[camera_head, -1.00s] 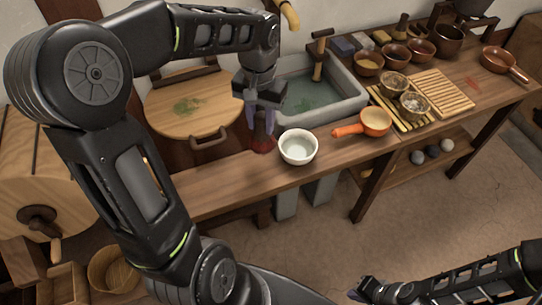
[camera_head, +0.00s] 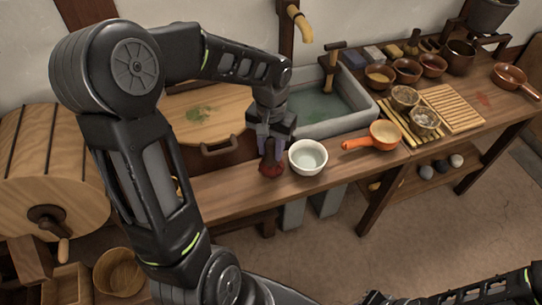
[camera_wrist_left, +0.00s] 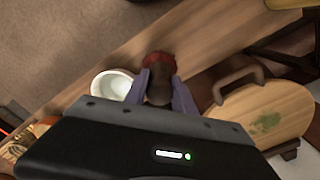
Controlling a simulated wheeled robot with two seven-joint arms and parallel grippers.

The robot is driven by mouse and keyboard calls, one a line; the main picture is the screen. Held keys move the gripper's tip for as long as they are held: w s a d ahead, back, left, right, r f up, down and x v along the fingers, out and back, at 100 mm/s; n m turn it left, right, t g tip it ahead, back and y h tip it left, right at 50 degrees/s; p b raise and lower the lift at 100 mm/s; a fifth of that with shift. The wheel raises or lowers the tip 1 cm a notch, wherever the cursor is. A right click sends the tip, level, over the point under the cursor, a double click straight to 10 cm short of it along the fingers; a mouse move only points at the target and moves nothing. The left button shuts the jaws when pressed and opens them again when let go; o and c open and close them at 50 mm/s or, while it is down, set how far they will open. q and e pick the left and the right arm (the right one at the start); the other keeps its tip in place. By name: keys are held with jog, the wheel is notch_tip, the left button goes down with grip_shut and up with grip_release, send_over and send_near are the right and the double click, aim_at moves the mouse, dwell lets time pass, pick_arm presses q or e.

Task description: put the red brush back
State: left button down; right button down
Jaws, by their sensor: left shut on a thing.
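The red brush (camera_head: 271,168) has red bristles and a dark brown handle. It hangs bristles-down below my left gripper (camera_head: 272,143), which is shut on its handle. It is just left of the white bowl (camera_head: 308,157), near the front edge of the wooden bench (camera_head: 222,186). I cannot tell whether the bristles touch the bench. In the left wrist view the handle is between the fingers (camera_wrist_left: 158,90), with the red bristles (camera_wrist_left: 158,58) beyond. My right gripper (camera_head: 374,298) barely shows at the bottom edge, and its fingers are unclear.
A grey stone sink (camera_head: 365,112) with water lies behind the bowl. A round wooden lid (camera_head: 185,105) is at the left. Brown bowls and slatted racks (camera_head: 448,108) crowd the bench's right side.

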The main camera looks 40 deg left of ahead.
aim_at(271, 157)
pick_arm(q)
jog(key=shift+f, duration=1.85)
jog(key=shift+f, duration=0.25)
jog(key=c, duration=1)
grip_release()
jog(key=shift+r, duration=0.1)
jog(key=shift+c, duration=0.2)
jog(key=shift+r, duration=0.15)
notch_tip(271, 157, up, 12)
